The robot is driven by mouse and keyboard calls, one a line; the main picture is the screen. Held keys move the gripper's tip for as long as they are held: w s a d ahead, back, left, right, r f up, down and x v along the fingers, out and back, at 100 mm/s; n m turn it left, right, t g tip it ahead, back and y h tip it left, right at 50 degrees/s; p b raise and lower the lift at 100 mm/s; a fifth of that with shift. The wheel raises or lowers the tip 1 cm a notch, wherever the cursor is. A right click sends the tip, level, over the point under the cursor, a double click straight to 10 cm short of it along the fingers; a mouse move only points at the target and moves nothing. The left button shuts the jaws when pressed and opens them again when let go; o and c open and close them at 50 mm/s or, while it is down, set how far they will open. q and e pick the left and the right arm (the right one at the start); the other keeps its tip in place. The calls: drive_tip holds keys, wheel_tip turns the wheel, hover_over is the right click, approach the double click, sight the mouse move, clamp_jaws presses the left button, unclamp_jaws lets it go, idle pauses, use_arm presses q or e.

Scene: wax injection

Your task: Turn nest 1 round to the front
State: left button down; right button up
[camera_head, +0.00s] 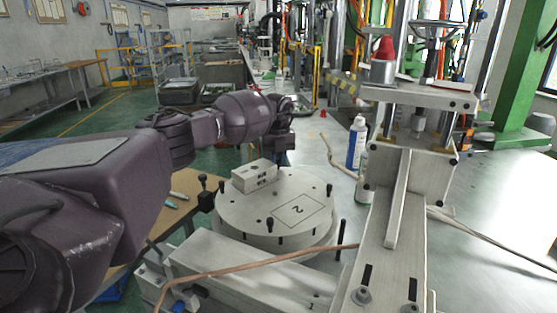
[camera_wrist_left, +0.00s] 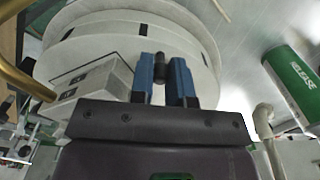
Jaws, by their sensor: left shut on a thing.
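A pale round turntable (camera_head: 315,225) stands on the bench with black pegs around its rim. An outlined nest marked "2" (camera_head: 298,210) is on its near right part and is empty. A grey metal block with dark holes (camera_head: 254,176) sits on the far left part; it also shows in the left wrist view (camera_wrist_left: 98,84). No nest marked 1 can be read; the block may cover it. My left gripper (camera_head: 283,158) is at the turntable's far edge. In the left wrist view its blue fingers (camera_wrist_left: 161,75) are shut on a dark rim peg. My right gripper is not in view.
The press (camera_head: 408,165) with a red-topped part stands right of the turntable. A copper-coloured tube (camera_head: 250,262) crosses in front. A blue-and-white bottle (camera_head: 356,143) stands behind; a green can (camera_wrist_left: 290,85) shows in the wrist view. The bench at right is largely clear.

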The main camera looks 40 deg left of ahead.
use_arm(q)
drive_tip(key=c, duration=1.4)
unclamp_jaws()
wheel_tip(320, 180, up, 11)
drive_tip(key=shift+f+p, duration=0.1)
drive_tip(key=shift+p, duration=0.3)
